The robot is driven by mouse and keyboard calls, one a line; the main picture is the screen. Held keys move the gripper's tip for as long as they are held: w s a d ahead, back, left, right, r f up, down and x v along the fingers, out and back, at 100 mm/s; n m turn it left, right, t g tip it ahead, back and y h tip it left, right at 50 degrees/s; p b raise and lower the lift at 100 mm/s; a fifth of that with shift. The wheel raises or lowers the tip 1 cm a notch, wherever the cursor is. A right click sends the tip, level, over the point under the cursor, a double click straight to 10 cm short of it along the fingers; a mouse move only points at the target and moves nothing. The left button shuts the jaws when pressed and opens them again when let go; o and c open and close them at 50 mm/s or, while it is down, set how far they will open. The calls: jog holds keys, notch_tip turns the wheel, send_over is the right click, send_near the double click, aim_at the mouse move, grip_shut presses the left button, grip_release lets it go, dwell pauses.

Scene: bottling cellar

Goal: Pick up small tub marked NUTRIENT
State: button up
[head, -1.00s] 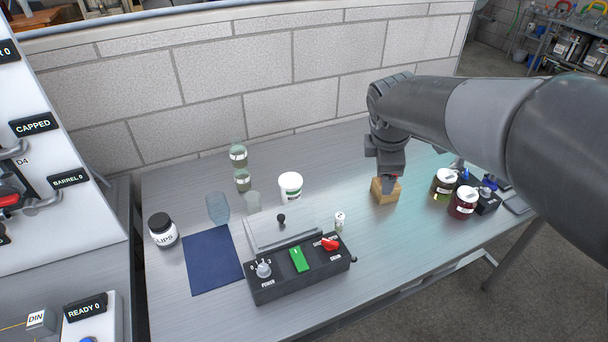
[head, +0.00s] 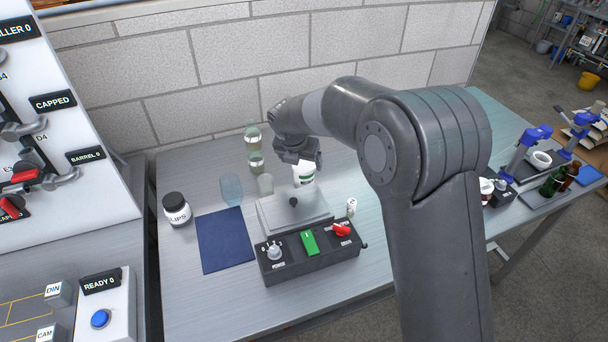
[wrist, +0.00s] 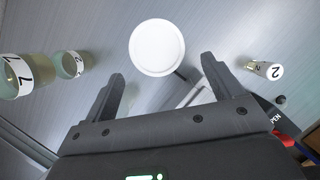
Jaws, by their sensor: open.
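A small white tub (head: 304,175) with a green mark stands upright on the steel bench, behind the switch box; its lettering cannot be read. In the wrist view its round white lid (wrist: 157,47) lies just ahead of the fingertips, roughly centred between them. My gripper (wrist: 162,70) is open and empty, its two fingers apart. In the head view my gripper (head: 300,153) is above the tub and hides part of its top.
Two jars or bottles (head: 254,150) stand left of the tub, with clear cups nearby. A black switch box (head: 310,255) with a clear lid is in front. A small vial (head: 351,207) stands to the right. A dark jar (head: 177,210) and blue mat (head: 225,240) are left.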

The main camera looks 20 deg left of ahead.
jog(key=x, duration=0.8)
jog(key=shift+w+a+f, duration=0.1)
jog(key=shift+f, duration=0.2)
jog(key=c, duration=1.1)
